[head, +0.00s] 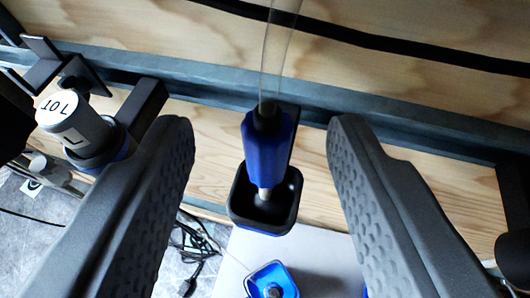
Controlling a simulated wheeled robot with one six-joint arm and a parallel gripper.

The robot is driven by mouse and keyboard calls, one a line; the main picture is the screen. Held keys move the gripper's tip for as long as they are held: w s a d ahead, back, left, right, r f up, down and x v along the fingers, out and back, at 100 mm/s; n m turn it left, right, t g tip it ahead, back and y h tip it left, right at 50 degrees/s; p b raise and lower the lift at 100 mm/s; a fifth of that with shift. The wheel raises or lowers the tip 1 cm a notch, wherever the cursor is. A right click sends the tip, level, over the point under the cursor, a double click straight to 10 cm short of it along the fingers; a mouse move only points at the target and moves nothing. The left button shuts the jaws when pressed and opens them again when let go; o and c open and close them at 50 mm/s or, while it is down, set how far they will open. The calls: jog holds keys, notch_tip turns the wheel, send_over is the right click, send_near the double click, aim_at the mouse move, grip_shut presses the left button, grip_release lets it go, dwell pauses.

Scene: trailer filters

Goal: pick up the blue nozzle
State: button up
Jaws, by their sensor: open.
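The blue nozzle (264,150) is in the middle of the head view. It sits upright in a small black holder (240,205) with a blue underside, mounted in front of the wooden wall. A clear hose (279,50) runs up from its dark top end. Its grey tip points down into the holder cup. My gripper (262,140) is open, with one dark textured finger on each side of the nozzle. Both fingers are apart from it, and nothing is held between them.
A grey cylinder marked 10L (73,122) sits in a bracket at left. A grey rail (225,85) crosses the wooden wall. Below are a white surface (325,255), a blue container (272,281) and black cables (197,240) on the floor. A dark object (515,255) stands at the right edge.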

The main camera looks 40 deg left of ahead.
aim_at(270, 146)
jog(key=shift+d+f+x, duration=0.1)
jog(key=shift+f+x, duration=0.1)
jog(key=shift+x, duration=0.9)
jog(key=shift+d+f+x, duration=0.1)
jog(key=shift+f+x, duration=0.05)
jog(key=shift+x, duration=1.7)
grip_shut()
